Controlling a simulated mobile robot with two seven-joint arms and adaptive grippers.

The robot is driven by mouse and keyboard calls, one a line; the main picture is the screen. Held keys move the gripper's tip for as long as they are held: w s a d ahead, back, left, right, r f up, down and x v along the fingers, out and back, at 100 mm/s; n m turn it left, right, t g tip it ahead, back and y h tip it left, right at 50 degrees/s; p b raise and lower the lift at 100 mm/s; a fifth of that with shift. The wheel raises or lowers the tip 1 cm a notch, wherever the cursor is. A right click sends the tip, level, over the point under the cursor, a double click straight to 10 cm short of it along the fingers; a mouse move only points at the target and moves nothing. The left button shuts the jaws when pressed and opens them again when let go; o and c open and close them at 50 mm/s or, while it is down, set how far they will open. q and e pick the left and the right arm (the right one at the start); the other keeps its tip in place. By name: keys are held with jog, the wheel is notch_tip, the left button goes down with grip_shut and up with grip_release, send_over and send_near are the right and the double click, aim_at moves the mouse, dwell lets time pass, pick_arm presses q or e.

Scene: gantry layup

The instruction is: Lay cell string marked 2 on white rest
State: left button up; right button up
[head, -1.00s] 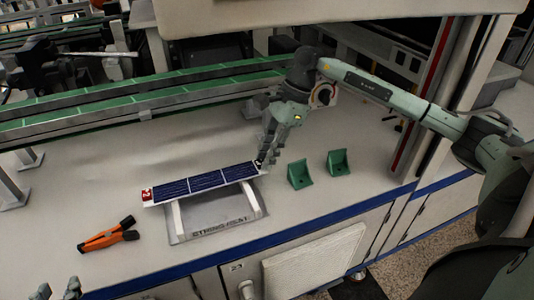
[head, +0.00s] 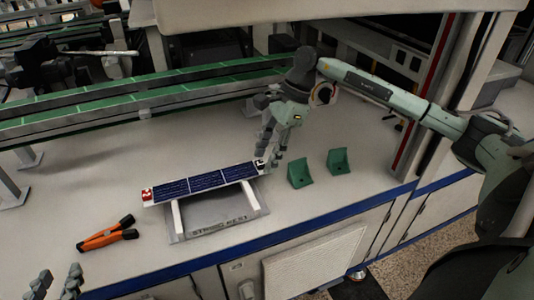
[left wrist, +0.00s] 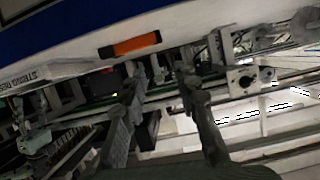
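The cell string (head: 205,184) is a dark blue strip of several cells with a red tag at its left end; I cannot read the mark. It lies across the two white bars of the rest (head: 178,218), over a grey plate lettered "STRING REST". My right gripper (head: 268,158) is at the string's right end, fingers pointing down; whether they grip it or stand apart from it is unclear. My left gripper (head: 62,284) is at the lower left edge, away from the string. In the left wrist view its two fingers (left wrist: 163,115) are spread with nothing between them.
Orange-handled pliers (head: 107,233) lie left of the rest; they also show in the left wrist view (left wrist: 130,46). Two green brackets (head: 299,174) (head: 339,161) stand to its right. A green-topped rail (head: 150,92) runs behind. The bench between rail and rest is clear.

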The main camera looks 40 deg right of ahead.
jog(key=shift+r, duration=0.15)
jog(key=shift+r+p, duration=0.35)
jog(key=shift+p, duration=0.15)
pick_arm(q)
jog(key=s+a+f+g+y, duration=0.2)
jog(key=a+f+g, duration=0.1)
jog(key=a+f, duration=0.1)
jog(key=shift+s+a+f+n, duration=0.3)
jog(key=shift+s+a+f, duration=0.1)
jog(key=shift+f, duration=0.4)
pick_arm(e)
jog(key=v, duration=1.2)
jog(key=shift+f, duration=0.15)
